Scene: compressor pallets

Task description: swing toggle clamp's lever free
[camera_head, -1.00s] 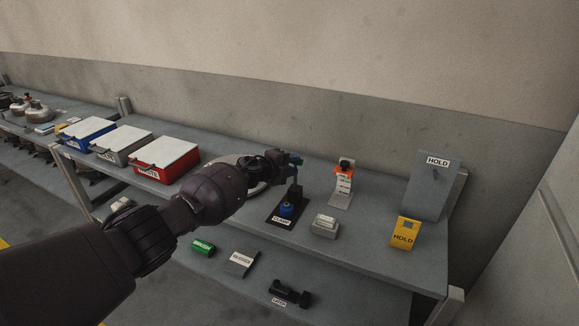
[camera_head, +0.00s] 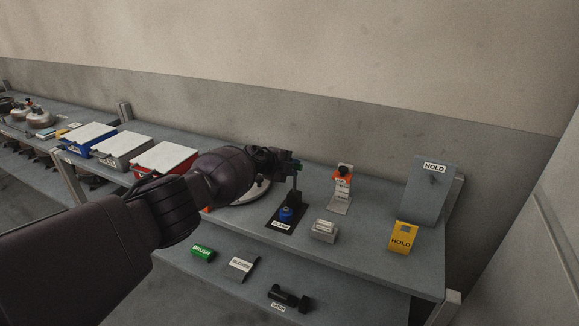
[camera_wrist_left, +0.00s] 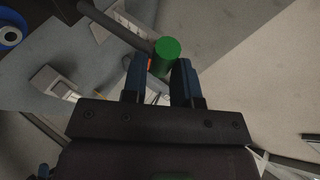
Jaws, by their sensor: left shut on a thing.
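The toggle clamp stands on a dark base plate (camera_head: 277,223) labelled CLAMP on the bench, with a blue part (camera_head: 286,213) low at its front. Its dark lever stands up from the base to a green grip (camera_head: 299,164). In the left wrist view, the grey lever rod (camera_wrist_left: 112,24) runs to the green grip (camera_wrist_left: 167,50). My left gripper (camera_head: 290,166) is at the top of the lever. Its blue-black fingers (camera_wrist_left: 160,74) are shut on the green grip, one on each side. My right gripper is not in view.
Lidded red (camera_head: 163,160), grey and blue bins stand left. A lower shelf holds a green item (camera_head: 203,253).

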